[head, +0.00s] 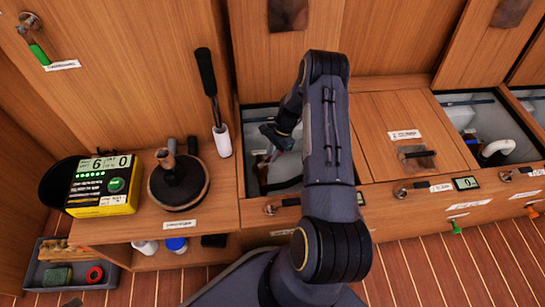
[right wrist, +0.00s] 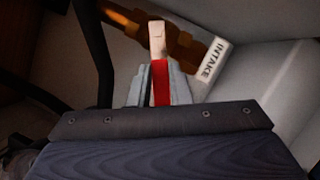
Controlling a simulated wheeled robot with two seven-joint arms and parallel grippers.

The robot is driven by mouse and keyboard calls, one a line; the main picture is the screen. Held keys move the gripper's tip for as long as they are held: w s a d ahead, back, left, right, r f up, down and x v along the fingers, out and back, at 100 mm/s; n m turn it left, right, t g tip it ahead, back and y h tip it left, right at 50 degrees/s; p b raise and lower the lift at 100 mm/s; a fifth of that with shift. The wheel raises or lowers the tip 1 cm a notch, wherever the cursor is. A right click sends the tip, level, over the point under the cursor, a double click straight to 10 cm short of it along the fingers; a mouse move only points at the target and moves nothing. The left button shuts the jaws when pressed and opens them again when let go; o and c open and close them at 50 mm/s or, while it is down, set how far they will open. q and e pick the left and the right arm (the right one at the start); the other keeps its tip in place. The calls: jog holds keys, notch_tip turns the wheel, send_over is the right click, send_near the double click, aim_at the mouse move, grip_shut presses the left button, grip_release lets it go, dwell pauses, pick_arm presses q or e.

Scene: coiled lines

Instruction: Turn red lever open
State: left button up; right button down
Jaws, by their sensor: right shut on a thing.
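The red lever (right wrist: 161,82) shows in the right wrist view, with a red grip and a pale, bare end pointing up the picture. My right gripper (right wrist: 160,92) is shut on it, one grey finger on each side of the red part. Behind it is a brass-coloured fitting (right wrist: 184,42), beside a white label reading INTAKE (right wrist: 212,62). In the head view my right gripper (head: 277,138) reaches down into an open compartment (head: 249,115), and the lever is too small to make out there. My left gripper is not in view.
A wooden lid (head: 382,112) covers the space right of the open compartment. On the left bench stand a yellow device (head: 104,184), a round black winch (head: 178,184) and a black-handled tool in a white holder (head: 221,140). Another open compartment with a white pipe (head: 497,148) lies farther right.

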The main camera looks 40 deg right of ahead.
jog(key=shift+w+n+g+b, duration=0.25)
jog(key=shift+w+n+g, duration=0.1)
jog(key=shift+n, duration=0.4)
jog(key=shift+w+n+g+b, duration=0.2)
jog(key=shift+w+n+g, duration=0.1)
jog(key=shift+n, duration=0.45)
jog(key=c, duration=1.3)
grip_release()
jog(key=shift+r, duration=0.1)
jog(key=s+a+r+p, duration=0.2)
jog(key=s+a+r, duration=0.1)
jog(key=r, duration=0.1)
jog(key=s+a+r+p, duration=0.3)
jog(key=s+r, duration=0.1)
jog(key=s+a+r+p, duration=0.3)
jog(key=r, duration=0.1)
jog(key=shift+s+a+r, duration=0.1)
jog(key=shift+s+r, duration=0.2)
jog(key=shift+r, duration=0.1)
